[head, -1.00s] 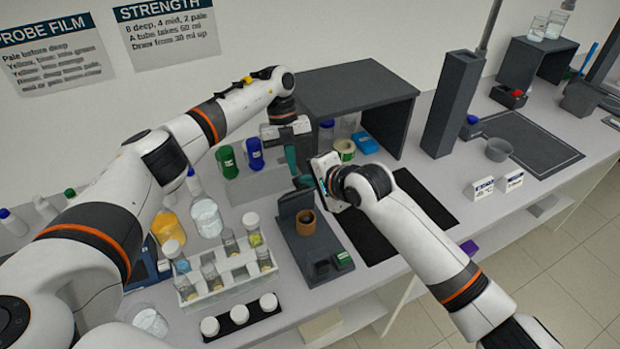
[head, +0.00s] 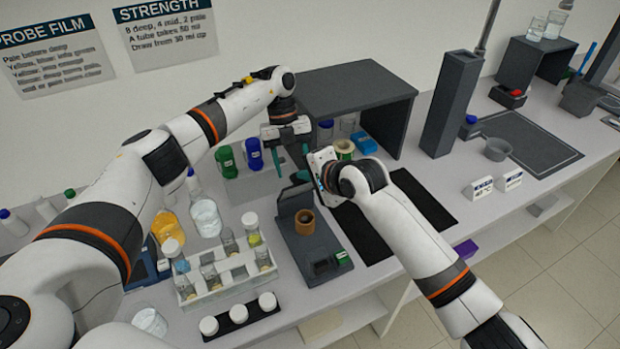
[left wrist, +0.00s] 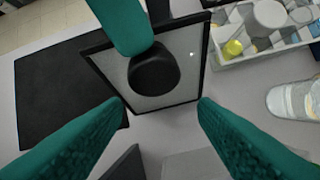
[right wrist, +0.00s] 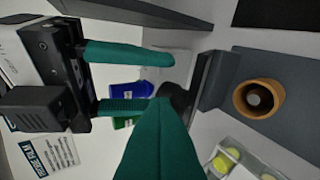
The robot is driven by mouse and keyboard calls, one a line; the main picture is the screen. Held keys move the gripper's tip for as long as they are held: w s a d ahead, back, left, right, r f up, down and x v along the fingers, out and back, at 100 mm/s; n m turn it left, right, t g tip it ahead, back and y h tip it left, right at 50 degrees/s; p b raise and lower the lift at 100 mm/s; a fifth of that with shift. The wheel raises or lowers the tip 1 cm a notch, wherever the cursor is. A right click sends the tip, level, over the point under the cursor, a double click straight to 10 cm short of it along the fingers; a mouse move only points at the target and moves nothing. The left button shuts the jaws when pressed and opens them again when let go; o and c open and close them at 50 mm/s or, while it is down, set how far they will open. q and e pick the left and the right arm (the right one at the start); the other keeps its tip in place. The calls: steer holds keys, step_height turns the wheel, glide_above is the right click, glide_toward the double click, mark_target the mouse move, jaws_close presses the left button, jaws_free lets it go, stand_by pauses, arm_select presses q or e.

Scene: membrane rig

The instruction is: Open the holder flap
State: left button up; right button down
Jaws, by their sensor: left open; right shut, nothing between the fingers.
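A dark grey stand (head: 318,262) with a brown ring (head: 304,222) and an upright plate is on the bench; the ring also shows in the right wrist view (right wrist: 259,98). In the left wrist view, a black-framed pale panel (left wrist: 178,82), which looks like the flap, carries a black rounded knob (left wrist: 154,72). My right gripper (right wrist: 165,103) is shut and empty, its teal tip at or in front of the knob; I cannot tell whether they touch. My left gripper (left wrist: 160,106) is open, its fingers either side of the panel's near edge with nothing between them.
A white rack of vials (head: 228,277) stands left of the stand, with a black mat (head: 365,228) to its right. A dark shelf box (head: 350,88) is behind. Blue (head: 254,153) and green (head: 227,160) containers stand left of my left gripper.

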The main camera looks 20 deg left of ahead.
steer(key=shift+s+f, duration=0.15)
steer(key=shift+f, duration=0.15)
